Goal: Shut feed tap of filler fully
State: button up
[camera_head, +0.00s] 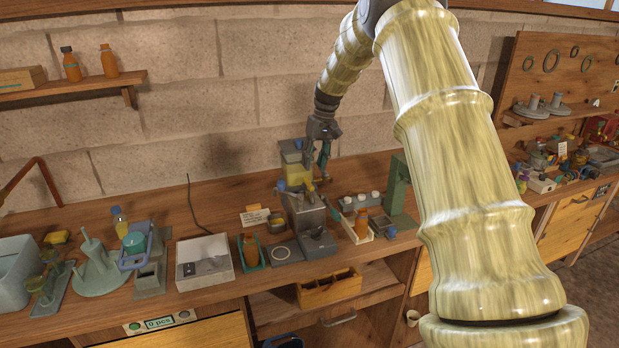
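The filler is a grey metal unit (305,215) on the bench, with a yellow-filled tank (293,157) at its top. My gripper (318,175) points down just in front and to the right of the tank, close above the yellow part. Its two fingers are apart, with a gap between them. I cannot tell whether a finger touches the tap.
A green stand (399,190) rises at the right. A wooden box (330,291) sits below the bench top.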

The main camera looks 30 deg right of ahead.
aim_at(309, 184)
jog(key=f+p, duration=0.1)
jog(key=f, duration=0.2)
jog(key=a+f, duration=0.1)
jog(key=f, duration=0.2)
jog(key=shift+w+a+f+p, duration=0.15)
jog(key=shift+w+f+p, duration=0.05)
jog(key=shift+f+p, duration=0.15)
grip_shut()
